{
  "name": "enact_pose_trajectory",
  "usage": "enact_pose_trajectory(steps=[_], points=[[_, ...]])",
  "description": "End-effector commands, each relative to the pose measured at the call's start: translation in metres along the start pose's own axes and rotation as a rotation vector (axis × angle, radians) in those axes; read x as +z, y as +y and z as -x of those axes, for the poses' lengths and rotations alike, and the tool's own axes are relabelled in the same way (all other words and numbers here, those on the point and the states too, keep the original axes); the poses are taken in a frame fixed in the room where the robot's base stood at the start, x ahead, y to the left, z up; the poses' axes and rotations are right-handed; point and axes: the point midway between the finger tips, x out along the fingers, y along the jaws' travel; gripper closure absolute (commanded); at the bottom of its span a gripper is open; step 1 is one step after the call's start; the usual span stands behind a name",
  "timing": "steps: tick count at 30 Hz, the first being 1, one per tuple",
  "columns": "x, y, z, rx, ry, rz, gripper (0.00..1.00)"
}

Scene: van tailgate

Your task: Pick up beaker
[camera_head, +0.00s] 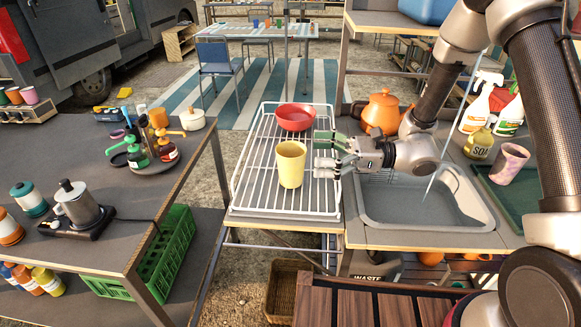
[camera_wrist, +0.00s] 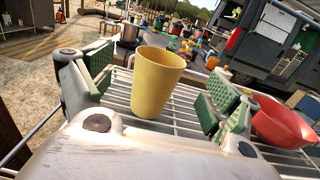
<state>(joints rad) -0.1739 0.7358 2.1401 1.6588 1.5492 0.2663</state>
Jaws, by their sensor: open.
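The yellow beaker (camera_head: 291,165) stands upright on the white wire drying rack (camera_head: 247,192), left of the sink. My gripper (camera_head: 319,153) is open just to the right of the beaker and points at it. In the wrist view the beaker (camera_wrist: 156,82) appears between the two green-padded fingers (camera_wrist: 152,92), a little ahead of my palm. I see no finger closed on it. The fingers are spread wider than the beaker.
A red bowl (camera_head: 295,117) sits on the rack behind the beaker, close to one finger in the wrist view. An orange teapot (camera_head: 381,112) stands behind the sink (camera_head: 425,203). A purple cup (camera_head: 509,164) is at the right. The rack's front is clear.

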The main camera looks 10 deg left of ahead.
Motion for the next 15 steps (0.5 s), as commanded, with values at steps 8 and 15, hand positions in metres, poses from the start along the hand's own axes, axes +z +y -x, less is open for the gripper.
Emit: enact_pose_trajectory(steps=[8, 15], points=[[0.003, 0.0, -0.038, 0.005, 0.002, 0.002, 0.11], [0.004, -0.001, -0.067, 0.004, 0.003, 0.002, 0.11]])
